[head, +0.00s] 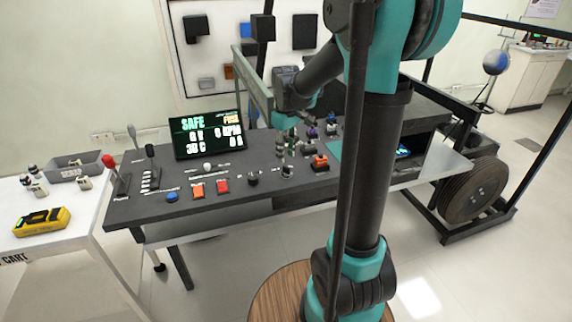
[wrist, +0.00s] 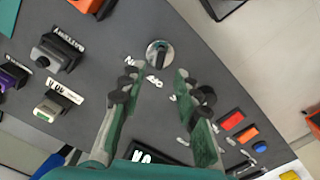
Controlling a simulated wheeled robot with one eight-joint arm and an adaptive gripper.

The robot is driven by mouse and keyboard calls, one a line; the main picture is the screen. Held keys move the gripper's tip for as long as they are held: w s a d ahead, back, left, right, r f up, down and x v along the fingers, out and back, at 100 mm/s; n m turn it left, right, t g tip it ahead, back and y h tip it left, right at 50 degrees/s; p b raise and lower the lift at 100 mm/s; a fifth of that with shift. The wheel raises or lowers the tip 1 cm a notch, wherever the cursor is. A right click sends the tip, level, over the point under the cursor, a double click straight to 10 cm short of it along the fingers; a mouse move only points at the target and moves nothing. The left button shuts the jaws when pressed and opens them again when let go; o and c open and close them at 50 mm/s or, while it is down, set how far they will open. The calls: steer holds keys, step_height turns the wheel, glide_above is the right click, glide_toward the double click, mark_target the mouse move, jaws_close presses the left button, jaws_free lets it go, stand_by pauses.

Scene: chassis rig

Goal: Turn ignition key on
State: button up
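The ignition key switch (wrist: 160,53) is a round silver bezel with a dark key piece in its middle, set in the dark console top. In the wrist view it lies just beyond my fingertips, in line with the gap between them. In the head view the switch (head: 287,171) sits near the console's front edge. In the head view my gripper (head: 287,146) hangs above and behind the switch. I see no contact with the key.
Red (head: 222,186), orange (head: 198,191) and blue (head: 172,197) buttons lie left of the switch. An orange control (head: 320,162) stands close on its right. A display (head: 208,135) reading SAFE stands at the back left. Levers stand at the far left.

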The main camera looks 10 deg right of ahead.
mark_target(286, 166)
steer(key=shift+f, duration=2.5)
steer(key=shift+c, duration=0.3)
jaws_close()
